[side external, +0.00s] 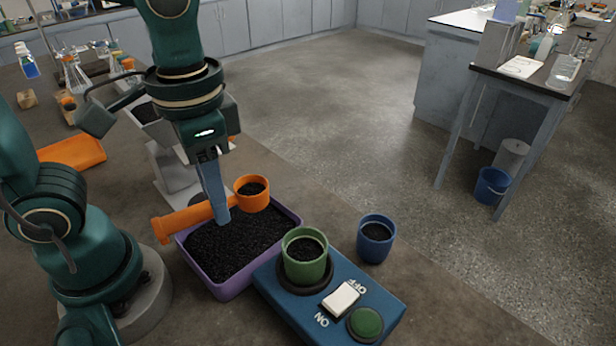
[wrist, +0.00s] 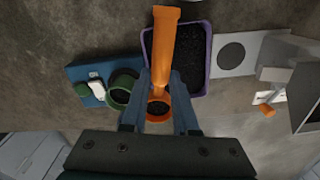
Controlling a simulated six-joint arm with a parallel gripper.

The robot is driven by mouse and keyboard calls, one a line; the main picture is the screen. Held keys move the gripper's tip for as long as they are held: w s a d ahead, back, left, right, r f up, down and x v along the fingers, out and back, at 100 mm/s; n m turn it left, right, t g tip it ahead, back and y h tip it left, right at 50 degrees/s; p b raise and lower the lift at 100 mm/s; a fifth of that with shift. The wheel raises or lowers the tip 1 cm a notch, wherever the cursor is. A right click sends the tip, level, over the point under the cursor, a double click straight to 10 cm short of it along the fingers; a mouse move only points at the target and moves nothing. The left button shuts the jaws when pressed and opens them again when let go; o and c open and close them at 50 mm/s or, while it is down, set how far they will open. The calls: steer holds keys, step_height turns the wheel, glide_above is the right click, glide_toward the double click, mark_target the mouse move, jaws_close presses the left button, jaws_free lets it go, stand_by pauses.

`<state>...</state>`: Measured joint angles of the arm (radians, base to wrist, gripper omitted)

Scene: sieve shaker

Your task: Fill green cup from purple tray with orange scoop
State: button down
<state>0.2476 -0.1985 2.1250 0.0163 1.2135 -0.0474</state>
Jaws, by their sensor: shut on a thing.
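The orange scoop (side external: 185,222) is gripped by its handle between the fingers of my gripper (side external: 217,208), above the purple tray (side external: 236,288). Its bowl holds black granules and sits over the tray's far side, looking about level. The purple tray holds a bed of the same granules. The green cup (side external: 306,271) stands upright on the blue shaker box, right of the tray, with black granules inside. In the wrist view, the scoop (wrist: 163,55) runs between the fingers of my gripper (wrist: 160,105), and the green cup (wrist: 109,98) is just left of its bowl.
The blue shaker box (side external: 275,303) carries a white switch (side external: 341,299) and a green button (side external: 365,322). A blue cup (side external: 376,246) with black granules stands behind it. An orange piece (side external: 75,151) and glassware lie at the left. The bench right of the blue cup is clear.

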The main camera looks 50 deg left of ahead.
steer(key=a+f+n+y, duration=0.2)
steer(key=a+f+y, duration=0.2)
steer(key=y, duration=0.9)
steer(key=shift+s+a+n+y, duration=0.25)
steer(key=shift+s+n+y, duration=0.05)
steer(key=shift+s+y, duration=0.15)
stand_by(1.9)
stand_by(0.9)
steer(key=shift+d+y, duration=0.1)
steer(key=shift+y, duration=0.55)
stand_by(0.6)
steer(key=shift+d+y, duration=0.15)
steer(key=shift+y, duration=0.55)
stand_by(0.4)
